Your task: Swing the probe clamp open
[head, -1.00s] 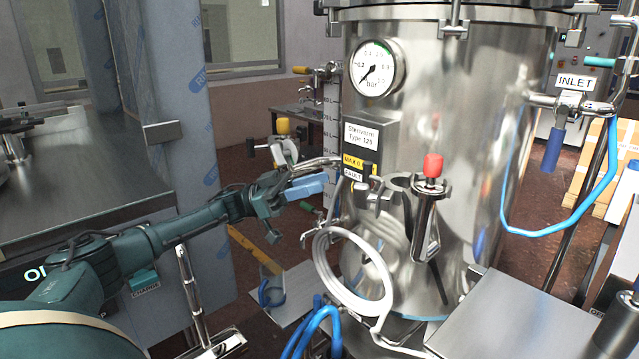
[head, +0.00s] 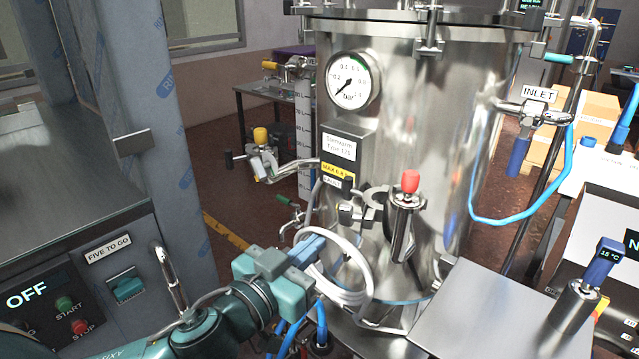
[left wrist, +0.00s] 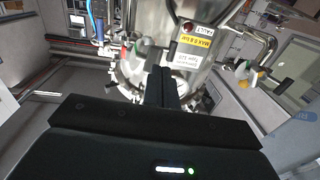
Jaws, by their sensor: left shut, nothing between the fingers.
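A steel vessel (head: 440,150) stands in the middle of the head view. A probe with a red cap (head: 410,182) sits tilted in a metal holder (head: 402,225) on its front. Small dark and metal fittings (head: 352,212) sit just left of it; I cannot tell which part is the probe clamp or whether it is closed. My left gripper (head: 308,250) is shut and empty, low in front of the vessel, overlapping a white hose loop (head: 352,292) in the picture. Its shut fingers (left wrist: 162,85) point at the vessel in the left wrist view. My right gripper is not in view.
A valve with a yellow knob (head: 261,136) sticks out left of the vessel. Blue hoses (head: 321,322) hang below my left gripper. A steel side table (head: 480,310) is at the lower right. A control cabinet (head: 110,250) stands at the left.

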